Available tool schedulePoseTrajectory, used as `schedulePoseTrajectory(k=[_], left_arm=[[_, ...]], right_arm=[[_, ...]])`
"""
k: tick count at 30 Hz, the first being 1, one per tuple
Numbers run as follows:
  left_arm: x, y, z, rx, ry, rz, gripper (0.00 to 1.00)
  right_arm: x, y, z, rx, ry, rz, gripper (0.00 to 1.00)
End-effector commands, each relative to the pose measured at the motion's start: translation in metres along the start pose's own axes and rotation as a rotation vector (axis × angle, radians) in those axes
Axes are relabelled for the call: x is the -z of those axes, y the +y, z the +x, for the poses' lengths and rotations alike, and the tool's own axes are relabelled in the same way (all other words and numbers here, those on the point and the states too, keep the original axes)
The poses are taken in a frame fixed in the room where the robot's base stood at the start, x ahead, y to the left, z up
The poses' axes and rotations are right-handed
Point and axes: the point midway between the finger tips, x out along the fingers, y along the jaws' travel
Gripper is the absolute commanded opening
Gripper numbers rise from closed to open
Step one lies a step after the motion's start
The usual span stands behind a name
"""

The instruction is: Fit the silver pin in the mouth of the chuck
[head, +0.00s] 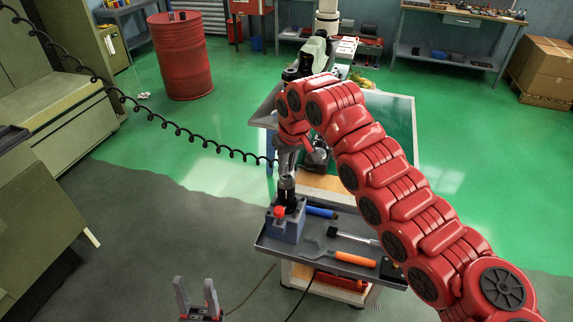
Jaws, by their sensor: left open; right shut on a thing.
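The chuck (287,191) is a dark upright cylinder in a blue-grey block (285,228) with a red knob, on the cart. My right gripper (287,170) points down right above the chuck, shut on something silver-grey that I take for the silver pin. The pin is too small and too covered by the fingers to make out. I cannot tell whether its lower end touches the chuck's mouth or is inside it. My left gripper (198,300) is open and empty at the bottom of the view, left of the cart and well away from the chuck.
The cart's grey tray (302,251) also holds an orange-handled tool (346,258), a blue-handled tool (321,212) and a black-and-silver tool (354,237). My red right arm covers the cart's right side. A coiled black cable (187,139) hangs across the left. A red drum (183,60) stands behind.

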Motion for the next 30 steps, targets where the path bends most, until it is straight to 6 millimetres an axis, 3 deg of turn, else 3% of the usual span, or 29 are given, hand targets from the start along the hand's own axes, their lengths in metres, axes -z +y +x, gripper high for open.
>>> schedulePoseTrajectory(k=[4, 5, 9, 11, 23, 26, 30], left_arm=[[0.000, 0.000, 0.000, 0.000, 0.000, 0.000, 0.50], [0.000, 0.000, 0.000, 0.000, 0.000, 0.000, 0.50], [0.000, 0.000, 0.000, 0.000, 0.000, 0.000, 0.50], [0.000, 0.000, 0.000, 0.000, 0.000, 0.000, 0.50], [-0.001, 0.000, -0.004, 0.000, 0.000, 0.000, 0.50], [-0.002, 0.001, -0.010, 0.000, 0.000, 0.000, 0.50], [-0.003, 0.001, -0.019, 0.000, 0.000, 0.000, 0.50]], right_arm=[[0.000, 0.000, 0.000, 0.000, 0.000, 0.000, 0.00], [0.000, 0.000, 0.000, 0.000, 0.000, 0.000, 0.20], [0.000, 0.000, 0.000, 0.000, 0.000, 0.000, 0.45], [0.000, 0.000, 0.000, 0.000, 0.000, 0.000, 0.53], [0.001, 0.000, -0.007, 0.001, 0.005, 0.000, 0.53], [0.000, -0.001, -0.021, 0.001, 0.004, 0.000, 0.53], [0.001, 0.000, -0.057, -0.002, 0.008, -0.001, 0.53]])
